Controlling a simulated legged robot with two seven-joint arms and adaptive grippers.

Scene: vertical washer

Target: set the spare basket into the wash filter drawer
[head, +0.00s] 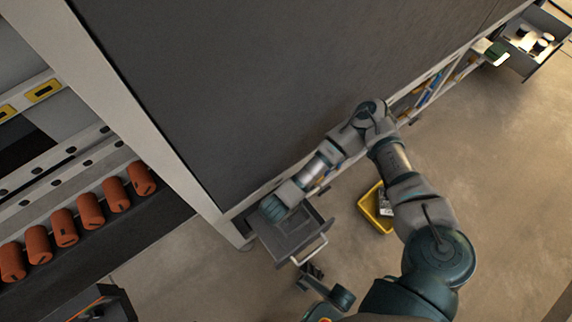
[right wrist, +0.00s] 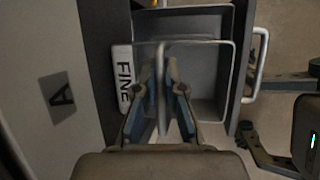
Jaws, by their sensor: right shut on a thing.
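The wash filter drawer (head: 296,247) is pulled out at the foot of the tall dark washer, with its handle facing outward. My right gripper (head: 274,208) is over the drawer's inner end. In the right wrist view it (right wrist: 160,72) is shut on the upright bar of the spare basket (right wrist: 236,75), which has a thin rim and a white plate marked FINE. The basket is over or within the drawer (right wrist: 248,40); its depth and seating cannot be told. My left gripper (head: 311,271) is near the drawer handle (right wrist: 258,65); in the wrist view its fingers are apart.
A yellow tray (head: 370,212) with a grey item stands on the floor, right of the drawer. Another open drawer (head: 528,62) with several small containers is at the far top right. Orange cylinders (head: 64,226) line a rack at left. The floor in front is mostly clear.

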